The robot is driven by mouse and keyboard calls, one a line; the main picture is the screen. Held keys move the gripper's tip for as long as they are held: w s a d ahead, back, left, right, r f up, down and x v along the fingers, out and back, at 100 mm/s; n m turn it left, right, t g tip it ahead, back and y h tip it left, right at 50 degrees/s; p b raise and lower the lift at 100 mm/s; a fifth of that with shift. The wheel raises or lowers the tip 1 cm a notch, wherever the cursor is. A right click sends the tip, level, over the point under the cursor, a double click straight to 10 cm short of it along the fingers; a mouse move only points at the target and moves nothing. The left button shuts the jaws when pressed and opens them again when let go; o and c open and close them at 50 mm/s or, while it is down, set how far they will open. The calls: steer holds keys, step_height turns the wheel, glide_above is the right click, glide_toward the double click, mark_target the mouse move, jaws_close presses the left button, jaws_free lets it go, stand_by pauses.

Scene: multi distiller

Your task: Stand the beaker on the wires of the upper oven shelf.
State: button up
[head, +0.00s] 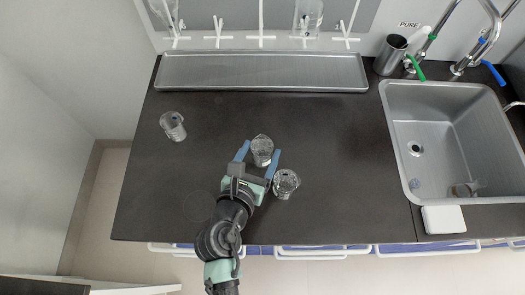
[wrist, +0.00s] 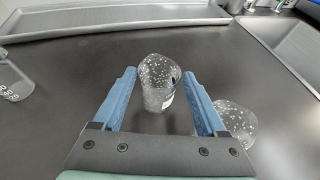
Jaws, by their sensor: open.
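My gripper (head: 260,153) is open, with its two blue fingers on either side of a clear glass beaker (head: 262,146) on the dark counter. In the wrist view the beaker (wrist: 158,84) stands upright between and slightly beyond the fingers (wrist: 160,100), with a gap on each side. A second glass beaker (head: 286,183) stands just outside the right finger; in the wrist view it (wrist: 238,122) is partly hidden by that finger. A third glass beaker (head: 173,126) stands apart at the left of the counter. No oven or oven shelf shows in either view.
A long metal tray (head: 262,86) lies along the back of the counter. A sink (head: 455,140) is on the right, with a metal cup (head: 391,54) and taps behind it. A white block (head: 443,219) sits at the sink's front edge. The counter between the left beaker and the gripper is clear.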

mark_target(265, 143)
steer(key=shift+x, duration=2.8)
steer(key=shift+a+f, duration=0.1)
steer(key=shift+f, duration=0.05)
jaws_close()
